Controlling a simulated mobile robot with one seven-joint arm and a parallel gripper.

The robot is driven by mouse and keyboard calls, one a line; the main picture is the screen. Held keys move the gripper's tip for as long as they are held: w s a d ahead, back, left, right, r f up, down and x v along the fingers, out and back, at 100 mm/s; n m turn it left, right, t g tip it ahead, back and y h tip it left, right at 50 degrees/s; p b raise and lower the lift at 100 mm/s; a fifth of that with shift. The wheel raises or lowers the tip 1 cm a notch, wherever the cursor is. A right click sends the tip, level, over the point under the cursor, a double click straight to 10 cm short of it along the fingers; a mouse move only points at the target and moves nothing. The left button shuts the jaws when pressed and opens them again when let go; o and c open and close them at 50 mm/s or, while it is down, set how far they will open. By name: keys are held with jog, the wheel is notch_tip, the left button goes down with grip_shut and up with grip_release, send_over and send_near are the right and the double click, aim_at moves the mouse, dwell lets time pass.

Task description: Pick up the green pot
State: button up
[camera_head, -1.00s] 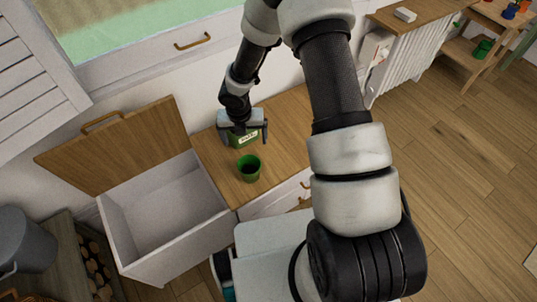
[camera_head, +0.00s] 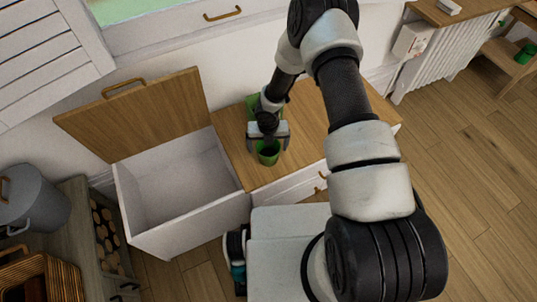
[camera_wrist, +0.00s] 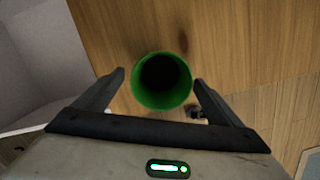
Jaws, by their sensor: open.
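The green pot (camera_head: 267,155) stands upright on the wooden top of the low cabinet, partly hidden by my gripper in the head view. In the wrist view the pot (camera_wrist: 160,101) shows from above, with a round green rim and a dark, empty-looking inside. My gripper (camera_head: 268,146) is directly over the pot. Its jaws are open, one finger on each side of the pot in the wrist view (camera_wrist: 160,80). Gaps show between the fingers and the rim, and the fingers are not closed on it. How far the fingertips reach down beside the pot is unclear.
A green container (camera_head: 250,103) stands behind my arm, mostly hidden. An open white chest (camera_head: 135,205) with a raised wooden lid (camera_head: 140,113) is at left. A grey bucket (camera_head: 37,200) is further left. The wooden cabinet top (camera_head: 305,125) is clear to the right.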

aim_at(268, 151)
jog(key=f, duration=0.3)
jog(key=f+b, duration=0.1)
jog(key=f, duration=0.1)
jog(key=shift+w+d, duration=0.1)
jog(key=shift+w, duration=0.25)
jog(key=shift+c, duration=0.5)
jog(key=c, duration=1.2)
notch_tip(268, 151, up, 10)
jog(key=shift+p, duration=1.05)
